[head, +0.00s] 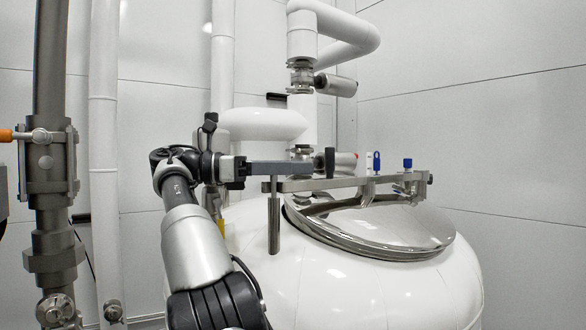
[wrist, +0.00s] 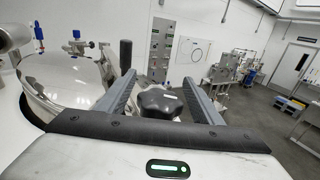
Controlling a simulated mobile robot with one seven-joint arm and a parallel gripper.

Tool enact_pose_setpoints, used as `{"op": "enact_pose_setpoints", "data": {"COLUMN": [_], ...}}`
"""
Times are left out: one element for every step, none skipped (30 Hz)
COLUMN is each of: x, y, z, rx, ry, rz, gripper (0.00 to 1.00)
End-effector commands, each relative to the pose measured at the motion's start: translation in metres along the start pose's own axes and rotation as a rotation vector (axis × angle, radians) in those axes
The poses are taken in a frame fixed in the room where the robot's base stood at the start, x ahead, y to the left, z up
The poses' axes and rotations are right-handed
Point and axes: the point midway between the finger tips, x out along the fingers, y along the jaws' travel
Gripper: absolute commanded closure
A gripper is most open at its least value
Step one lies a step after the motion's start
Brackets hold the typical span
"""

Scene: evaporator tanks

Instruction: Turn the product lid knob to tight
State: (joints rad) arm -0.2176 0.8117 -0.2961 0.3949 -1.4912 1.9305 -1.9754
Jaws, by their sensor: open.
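The product lid knob (wrist: 160,103) is a black star-shaped knob. In the wrist view it sits between the two long grey fingers of my gripper (wrist: 160,77), with a visible gap on each side. My gripper is open around it, not pressed on it. In the head view my gripper (head: 310,168) reaches in from the left, level with the metal lid bar (head: 335,183). There the near finger hides the knob, while a steel rod (head: 274,222) hangs below the bar's left end. The shiny domed lid (head: 375,228) lies on the white tank, and also shows in the wrist view (wrist: 62,77).
A black upright handle (head: 330,162) stands just beyond my fingertips, also in the wrist view (wrist: 125,54). Blue-topped fittings (head: 376,162) stand farther along the bar. White pipes (head: 222,60) rise behind the tank (head: 340,290). A dark metal pipe (head: 48,150) stands at the left.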

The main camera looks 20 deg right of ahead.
Motion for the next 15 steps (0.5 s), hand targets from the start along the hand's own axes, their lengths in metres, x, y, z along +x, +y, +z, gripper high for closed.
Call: {"op": "enact_pose_setpoints", "data": {"x": [-0.0002,-0.0002,-0.0002,-0.0003,-0.0003,-0.0003,-0.0004,-0.0003,-0.0004,-0.0003,-0.0003,-0.0004,-0.0005,-0.0005,-0.0004], "y": [0.0000,0.0001,0.0001,0.0001,0.0001,0.0001,0.0001,0.0001,0.0000,0.0000,-0.0001,0.0000,0.0001,0.0002,0.0003], "z": [0.0000,0.0000,0.0000,0.0000,0.0000,0.0000,0.0000,0.0001,0.0002,0.0004,0.0007,0.0007,0.0007,0.0008,0.0013], "rx": [0.000,0.000,0.000,0.000,0.000,0.000,0.000,0.000,0.000,0.000,0.000,-0.001,-0.002,-0.001,-0.002], "ry": [0.000,0.000,0.000,0.000,0.000,0.000,0.000,0.000,0.000,0.001,0.001,0.001,0.001,0.001,0.001], "rz": [0.001,0.001,0.001,0.001,0.001,0.001,0.001,0.002,0.003,0.004,0.007,0.011,0.016,0.022,0.032], "gripper": [0.40,0.40,0.40,0.40,0.40,0.40,0.40,0.40,0.40,0.40,0.40,0.40,0.40,0.40,0.40]}}
